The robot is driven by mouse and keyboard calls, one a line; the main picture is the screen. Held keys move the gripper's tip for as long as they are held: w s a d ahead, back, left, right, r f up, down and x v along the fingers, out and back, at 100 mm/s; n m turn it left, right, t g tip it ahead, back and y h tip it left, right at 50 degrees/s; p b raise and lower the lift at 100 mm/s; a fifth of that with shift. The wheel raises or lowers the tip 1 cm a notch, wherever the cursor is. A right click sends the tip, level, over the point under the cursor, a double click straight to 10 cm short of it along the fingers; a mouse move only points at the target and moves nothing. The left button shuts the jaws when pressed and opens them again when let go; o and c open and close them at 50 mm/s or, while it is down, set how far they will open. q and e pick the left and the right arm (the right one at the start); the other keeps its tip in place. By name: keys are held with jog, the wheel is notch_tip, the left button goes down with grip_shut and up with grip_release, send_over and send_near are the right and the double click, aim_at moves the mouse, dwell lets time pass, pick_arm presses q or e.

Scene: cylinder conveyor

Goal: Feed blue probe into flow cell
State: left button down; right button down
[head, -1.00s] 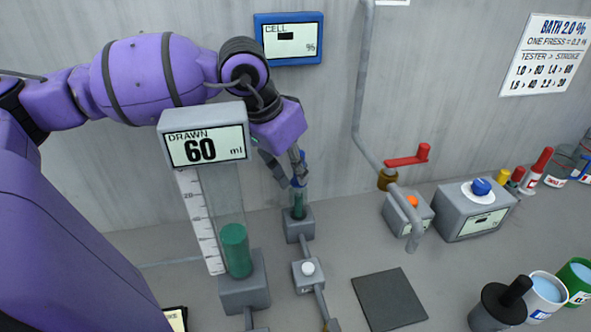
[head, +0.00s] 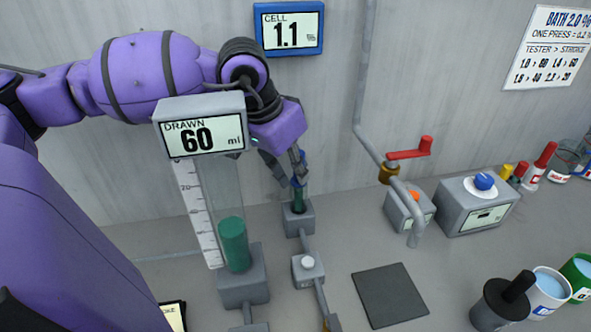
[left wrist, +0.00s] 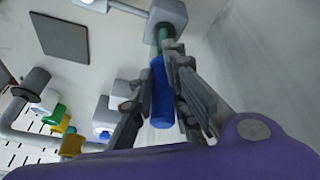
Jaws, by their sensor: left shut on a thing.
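The blue probe (left wrist: 161,95) stands in line with the green tube of the flow cell (head: 298,216), which has a grey block base. The probe's far end meets the green tube in the left wrist view; how deep it sits is hidden. My left gripper (head: 294,172) is shut on the probe, with a finger on each side of it, also seen in the left wrist view (left wrist: 160,85). The blue CELL display (head: 291,32) on the wall reads 1.1. My right gripper is not in view.
The DRAWN display (head: 202,133) reads 60 ml above a cylinder with green liquid (head: 234,245). A white button block (head: 308,267), a dark mat (head: 390,295), a red-handled valve (head: 405,155) and a blue-button box (head: 478,207) stand to the right. Several cups and bottles line the right side.

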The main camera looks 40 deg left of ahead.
pick_arm(q)
jog(key=shift+f, duration=0.2)
dwell(0.4)
jog(key=c, duration=1.6)
grip_release()
jog(key=shift+r, duration=0.15)
jog(key=v, duration=1.1)
jog(key=shift+s+r, duration=0.15)
jog(key=shift+r, duration=0.2)
